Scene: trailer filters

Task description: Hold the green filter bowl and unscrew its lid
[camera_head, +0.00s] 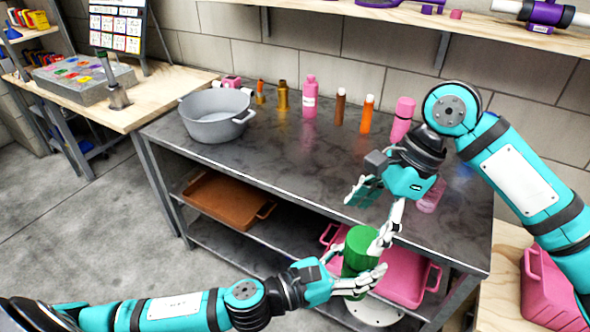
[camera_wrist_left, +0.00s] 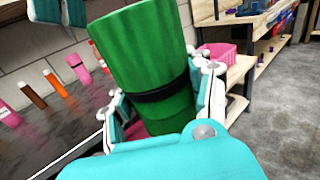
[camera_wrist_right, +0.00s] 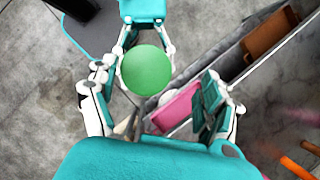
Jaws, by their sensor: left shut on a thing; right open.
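The green filter bowl (camera_head: 355,270) is a green cylinder held in front of the metal table. In the left wrist view its lower body (camera_wrist_left: 165,115) sits between the fingers, and a dark ring separates it from the green lid (camera_wrist_left: 138,48) above. My left gripper (camera_head: 352,282) is shut on the bowl, which looks slightly tilted in the left wrist view. My right gripper (camera_head: 386,238) is open above and beside the lid (camera_head: 362,240). In the right wrist view the round lid top (camera_wrist_right: 146,70) shows between and beyond the open fingers (camera_wrist_right: 160,112), apparently not gripped.
The metal table (camera_head: 270,155) carries a grey pot (camera_head: 215,118) and several bottles, including a pink one (camera_head: 309,97). A brown tray (camera_head: 225,200) and a pink crate (camera_head: 405,275) are on the lower shelf. Open concrete floor (camera_head: 90,220) lies at left.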

